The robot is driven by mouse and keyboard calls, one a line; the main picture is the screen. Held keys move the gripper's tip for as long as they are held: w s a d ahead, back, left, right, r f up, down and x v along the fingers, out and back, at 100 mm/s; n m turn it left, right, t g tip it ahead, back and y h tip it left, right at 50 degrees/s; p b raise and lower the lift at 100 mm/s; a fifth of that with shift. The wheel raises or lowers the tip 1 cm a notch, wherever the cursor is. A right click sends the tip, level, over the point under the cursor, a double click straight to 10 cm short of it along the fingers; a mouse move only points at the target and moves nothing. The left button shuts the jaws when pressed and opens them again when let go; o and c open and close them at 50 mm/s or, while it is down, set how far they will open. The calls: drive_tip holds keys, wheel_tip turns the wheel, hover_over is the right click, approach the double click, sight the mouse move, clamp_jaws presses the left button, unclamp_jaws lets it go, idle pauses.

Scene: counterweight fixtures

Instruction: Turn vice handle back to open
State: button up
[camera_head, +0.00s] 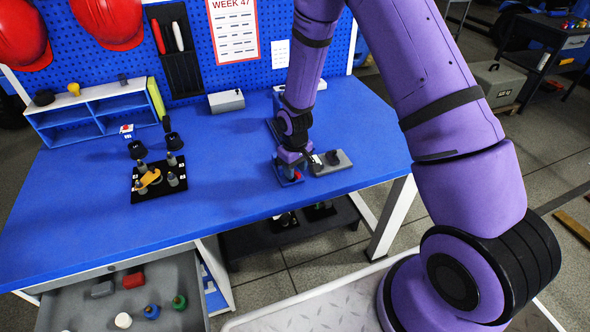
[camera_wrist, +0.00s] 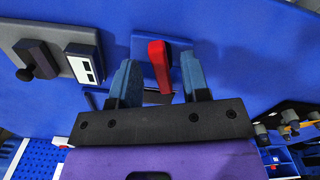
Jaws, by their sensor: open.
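The red vice handle (camera_wrist: 159,64) shows in the wrist view as a short upright bar between my two fingertips. My gripper (camera_wrist: 160,78) is open, with a finger on each side of the handle and a gap visible on both sides. In the head view my gripper (camera_head: 291,165) points down over the small blue vice (camera_head: 288,180) near the table's right side. Only a bit of red shows there beside the fingers. The vice's jaws are mostly hidden by my gripper, so I cannot tell how far apart they are.
A grey block with a black knob (camera_head: 336,161) stands close to the right of the vice; it also shows in the wrist view (camera_wrist: 42,55). A black board with pegs and a yellow part (camera_head: 151,196) lies at left. The blue table (camera_head: 230,190) between is clear. An open drawer (camera_head: 75,312) is below.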

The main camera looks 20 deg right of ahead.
drive_tip(key=shift+f, duration=0.4)
clamp_jaws()
drive_tip(key=shift+n, duration=0.3)
drive_tip(key=n, duration=0.6)
drive_tip(key=shift+w+d, duration=0.25)
drive_tip(key=shift+d, duration=0.1)
drive_tip(key=n, duration=0.5)
drive_tip(key=shift+w+d+n, duration=0.1)
drive_tip(key=shift+w+n, duration=0.15)
drive_tip(key=shift+n, duration=0.05)
